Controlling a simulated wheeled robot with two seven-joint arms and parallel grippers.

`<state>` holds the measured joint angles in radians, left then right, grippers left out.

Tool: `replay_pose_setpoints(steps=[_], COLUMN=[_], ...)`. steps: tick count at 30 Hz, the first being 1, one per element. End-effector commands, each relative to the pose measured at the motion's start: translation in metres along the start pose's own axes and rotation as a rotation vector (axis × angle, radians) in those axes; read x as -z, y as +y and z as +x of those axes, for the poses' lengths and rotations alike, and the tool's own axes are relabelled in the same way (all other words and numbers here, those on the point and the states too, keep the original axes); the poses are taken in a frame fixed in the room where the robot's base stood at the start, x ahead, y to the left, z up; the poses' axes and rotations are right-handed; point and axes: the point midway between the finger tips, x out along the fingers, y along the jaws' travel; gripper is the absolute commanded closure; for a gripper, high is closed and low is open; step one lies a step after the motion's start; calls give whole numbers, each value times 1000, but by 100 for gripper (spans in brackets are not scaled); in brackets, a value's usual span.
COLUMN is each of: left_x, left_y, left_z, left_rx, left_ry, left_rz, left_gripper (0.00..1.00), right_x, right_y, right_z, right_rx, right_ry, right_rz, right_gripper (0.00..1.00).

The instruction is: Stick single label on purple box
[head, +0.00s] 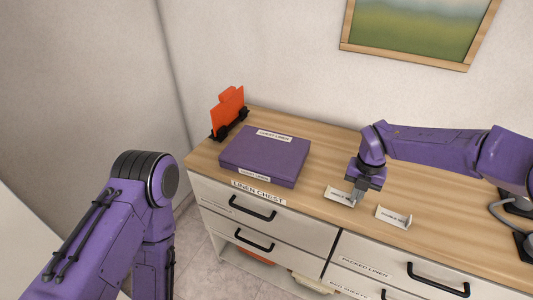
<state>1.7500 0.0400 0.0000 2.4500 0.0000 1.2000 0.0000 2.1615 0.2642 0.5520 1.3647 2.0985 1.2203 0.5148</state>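The purple box (263,157) lies on the wooden top of the chest, left of centre. It has white strips with print on its top and front edge. Two small white labels lie to its right: a left label (337,195), whose print is too small to read surely, and a right label (393,217) that seems to read "double". My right gripper (354,202) points down at the right end of the left label and partly covers it. Whether its fingers grip the label cannot be told. My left arm is at the lower left; its gripper does not show.
An orange upright piece in a black holder (228,113) stands behind the box at left. The chest (300,237) has drawers with black handles. A dark object (520,215) sits at the right edge. The wood between box and labels is clear.

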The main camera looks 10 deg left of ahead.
Motion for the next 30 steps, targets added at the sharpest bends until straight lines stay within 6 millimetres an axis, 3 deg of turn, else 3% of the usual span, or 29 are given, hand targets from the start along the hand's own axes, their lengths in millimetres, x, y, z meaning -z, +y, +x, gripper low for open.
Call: replay_pose_setpoints(steps=[30], left_x=[6], left_y=[-1], left_z=[-16], left_rx=[0], left_ry=[0], left_rz=[0], left_gripper=[57], right_x=[0], right_y=[-7], right_z=[-25], right_rx=[0], right_ry=[0], right_rz=[1], right_gripper=[100])
